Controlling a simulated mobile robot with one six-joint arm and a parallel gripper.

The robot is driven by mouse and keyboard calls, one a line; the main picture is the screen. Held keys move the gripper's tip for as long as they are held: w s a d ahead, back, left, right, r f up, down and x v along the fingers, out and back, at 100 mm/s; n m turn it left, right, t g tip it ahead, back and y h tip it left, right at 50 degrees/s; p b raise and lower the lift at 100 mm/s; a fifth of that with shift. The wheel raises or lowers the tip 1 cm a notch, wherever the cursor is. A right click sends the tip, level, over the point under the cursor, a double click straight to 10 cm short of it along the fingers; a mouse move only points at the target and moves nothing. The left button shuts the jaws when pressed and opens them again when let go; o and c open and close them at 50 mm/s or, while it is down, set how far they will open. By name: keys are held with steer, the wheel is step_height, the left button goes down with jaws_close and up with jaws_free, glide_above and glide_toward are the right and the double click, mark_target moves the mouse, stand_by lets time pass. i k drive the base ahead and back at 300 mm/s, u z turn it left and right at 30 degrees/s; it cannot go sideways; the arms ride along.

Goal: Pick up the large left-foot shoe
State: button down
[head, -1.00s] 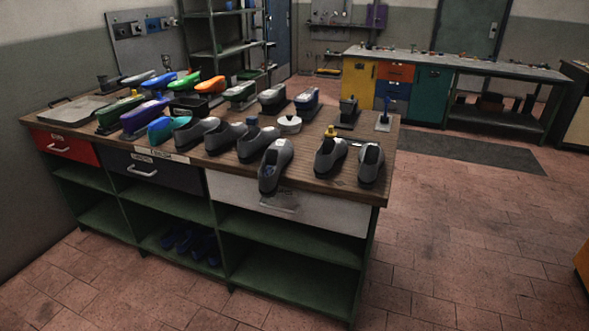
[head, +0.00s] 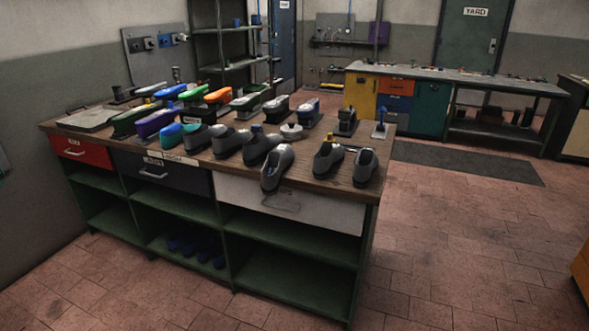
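Several dark grey shoes stand on the wooden top of the workbench. One grey shoe (head: 277,169) is at the front edge, its toe towards me. Two more stand to its right, one grey shoe (head: 328,161) and another grey shoe (head: 365,168) nearest the right end. To the left are a grey shoe (head: 262,147), a grey shoe (head: 231,140) and a grey shoe (head: 204,137). I cannot tell from here which is the large left-foot one. My gripper is not in view.
The workbench (head: 380,150) has drawers and open green shelves; blue items (head: 197,247) lie on a lower shelf. Coloured shoe-shaped forms (head: 156,123) crowd its left half. A second bench (head: 452,75) stands behind, with a dark mat (head: 467,162) before it.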

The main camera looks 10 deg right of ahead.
mark_target(282, 157)
steer(key=u, duration=0.15)
steer(key=i, duration=0.95)
steer(key=z, duration=0.9)
steer(key=k, duration=0.15)
steer(key=u, duration=2.8)
